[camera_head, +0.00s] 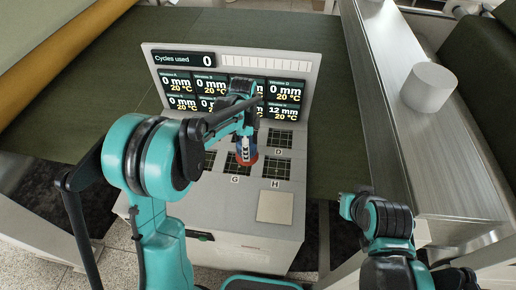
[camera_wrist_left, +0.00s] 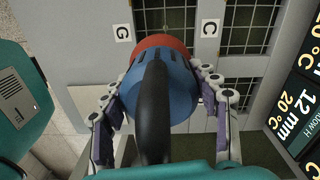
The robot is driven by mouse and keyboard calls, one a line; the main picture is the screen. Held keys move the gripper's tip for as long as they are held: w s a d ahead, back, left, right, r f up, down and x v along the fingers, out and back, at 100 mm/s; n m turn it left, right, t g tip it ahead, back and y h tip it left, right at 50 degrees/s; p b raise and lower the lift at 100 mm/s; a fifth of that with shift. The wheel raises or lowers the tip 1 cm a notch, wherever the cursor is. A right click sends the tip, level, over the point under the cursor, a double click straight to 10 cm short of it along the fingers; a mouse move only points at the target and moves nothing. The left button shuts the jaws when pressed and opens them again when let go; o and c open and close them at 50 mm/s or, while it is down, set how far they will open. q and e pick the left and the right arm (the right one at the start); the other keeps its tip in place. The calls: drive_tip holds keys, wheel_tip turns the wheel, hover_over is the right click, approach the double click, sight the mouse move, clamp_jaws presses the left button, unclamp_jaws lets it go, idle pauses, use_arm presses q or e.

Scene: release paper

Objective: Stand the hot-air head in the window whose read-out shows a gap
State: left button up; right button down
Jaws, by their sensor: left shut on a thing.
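The hot-air head, blue with a red lower rim (camera_head: 246,159), is upright in my left gripper (camera_head: 245,138), over the far right part of window G (camera_head: 237,168). In the left wrist view the head (camera_wrist_left: 177,88) sits between the jaw's fingers (camera_wrist_left: 162,105); labels G and C show past it. I cannot tell whether its rim touches the panel. Window H (camera_head: 277,169) is just right of it and uncovered. The window H read-out (camera_head: 284,111) shows 12 mm, 20 °C; it also shows in the left wrist view (camera_wrist_left: 292,105). My right gripper's fingers are not visible.
The read-out board (camera_head: 320,68) stands behind the windows; legible others show 0 mm, and some are hidden by my arm. Cycles used (camera_head: 184,59) reads 0. A cream square (camera_head: 275,207) lies in front of window H. A white cylinder (camera_head: 428,88) stands on the metal rail at right.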

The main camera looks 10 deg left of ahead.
sight(237, 154)
use_arm(q)
drive_tip(key=a+f, duration=0.1)
drive_tip(key=a, duration=0.1)
drive_tip(key=w+a+f, duration=0.1)
drive_tip(key=shift+a+f, duration=0.15)
drive_tip(key=shift+a, duration=0.2)
drive_tip(key=shift+f+b, duration=0.85)
drive_tip(key=shift+f, duration=1.2)
drive_tip(key=o, duration=1.9)
drive_tip(key=shift+f, duration=0.1)
drive_tip(key=shift+c, duration=0.2)
